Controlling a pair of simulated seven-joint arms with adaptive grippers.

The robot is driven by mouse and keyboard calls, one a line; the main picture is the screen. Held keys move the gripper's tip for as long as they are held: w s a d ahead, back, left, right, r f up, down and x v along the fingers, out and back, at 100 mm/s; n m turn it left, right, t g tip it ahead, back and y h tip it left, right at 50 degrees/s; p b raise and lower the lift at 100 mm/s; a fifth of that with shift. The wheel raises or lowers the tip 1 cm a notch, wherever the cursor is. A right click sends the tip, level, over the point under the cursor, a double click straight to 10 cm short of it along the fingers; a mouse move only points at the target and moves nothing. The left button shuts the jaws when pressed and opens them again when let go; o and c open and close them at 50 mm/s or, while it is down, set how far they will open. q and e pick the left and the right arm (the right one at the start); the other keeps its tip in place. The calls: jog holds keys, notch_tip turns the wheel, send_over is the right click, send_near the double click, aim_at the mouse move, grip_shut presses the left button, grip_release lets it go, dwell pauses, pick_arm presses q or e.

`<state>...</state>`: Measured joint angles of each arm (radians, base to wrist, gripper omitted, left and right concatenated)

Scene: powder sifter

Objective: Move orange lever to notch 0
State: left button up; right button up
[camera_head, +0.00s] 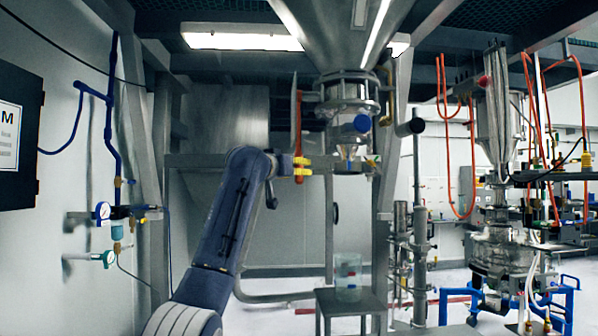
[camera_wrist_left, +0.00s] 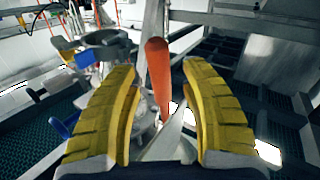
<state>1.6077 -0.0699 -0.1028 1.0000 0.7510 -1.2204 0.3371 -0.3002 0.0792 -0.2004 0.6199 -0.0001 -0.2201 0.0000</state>
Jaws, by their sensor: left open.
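The orange lever (camera_head: 298,125) hangs roughly upright beside the sifter's round metal outlet (camera_head: 347,90). My left gripper (camera_head: 302,168), with yellow finger pads, is at the lever's lower end. In the left wrist view, the orange lever (camera_wrist_left: 158,68) runs between the open yellow fingers of my left gripper (camera_wrist_left: 158,75), with a visible gap on both sides. A grey metal piece lies behind the lever there. Notch marks are too small to make out. My right gripper is not in view.
A grey post (camera_head: 389,180) stands right of the outlet. A clear container (camera_head: 347,277) stands on a small metal stand (camera_head: 350,300) below. Blue piping and gauges (camera_head: 103,212) are on the left wall. The space left of the lever is mostly open.

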pick_arm(q)
jog(key=shift+x, duration=1.15)
grip_shut()
